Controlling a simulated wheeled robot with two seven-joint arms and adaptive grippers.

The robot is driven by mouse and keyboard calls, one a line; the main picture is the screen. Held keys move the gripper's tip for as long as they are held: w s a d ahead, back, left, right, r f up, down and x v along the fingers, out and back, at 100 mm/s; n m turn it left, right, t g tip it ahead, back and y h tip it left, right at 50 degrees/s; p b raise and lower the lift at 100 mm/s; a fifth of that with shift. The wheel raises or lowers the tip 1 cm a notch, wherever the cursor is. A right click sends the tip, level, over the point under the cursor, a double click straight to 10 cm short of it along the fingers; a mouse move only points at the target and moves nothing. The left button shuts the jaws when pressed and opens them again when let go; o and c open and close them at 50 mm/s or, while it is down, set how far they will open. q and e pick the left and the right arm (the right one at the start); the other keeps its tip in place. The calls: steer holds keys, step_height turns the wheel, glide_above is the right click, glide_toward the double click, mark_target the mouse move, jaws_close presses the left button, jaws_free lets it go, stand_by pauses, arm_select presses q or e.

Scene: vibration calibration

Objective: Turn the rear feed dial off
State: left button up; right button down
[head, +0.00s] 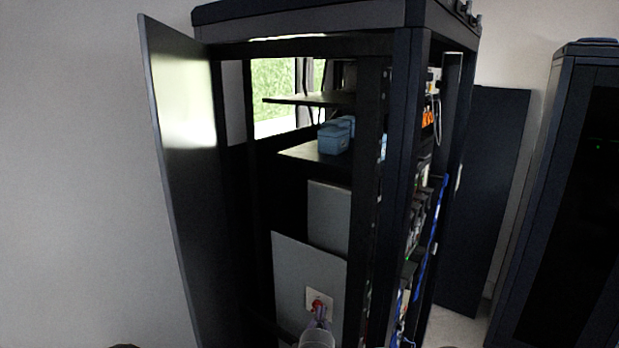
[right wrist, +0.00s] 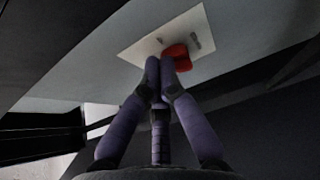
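The feed dial (head: 315,304) is a red knob on a pale square plate (head: 328,294), low on a grey panel inside the open cabinet. In the right wrist view the red dial (right wrist: 178,56) sits on the pale plate (right wrist: 150,44), with a small grey piece beside it. My right gripper (head: 319,318) is in front of the dial. Its purple fingers (right wrist: 159,66) come together with their tips at the dial's left side, partly covering it. I cannot tell whether they touch it. My left gripper is not in view.
The cabinet's tall door (head: 180,130) stands open at left. Dark shelves (head: 300,153) above hold a blue box (head: 336,136). A cabinet post (head: 402,130) and cabled equipment (head: 415,230) are to the right. Another dark cabinet (head: 560,200) stands at far right.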

steer(key=shift+s+f, duration=0.15)
steer(key=shift+f, duration=0.55)
steer(key=shift+d+r, duration=0.1)
steer(key=shift+d, duration=0.05)
steer(key=shift+s+a+p, duration=0.3)
steer(key=shift+s+a, duration=0.25)
steer(key=shift+s, duration=0.3)
steer(key=shift+s+a+p, duration=0.35)
steer(key=shift+s+a, duration=0.2)
steer(key=shift+s, duration=0.25)
steer(key=shift+s+a+p, duration=0.3)
steer(key=shift+s+a, duration=0.25)
steer(key=shift+s, duration=0.3)
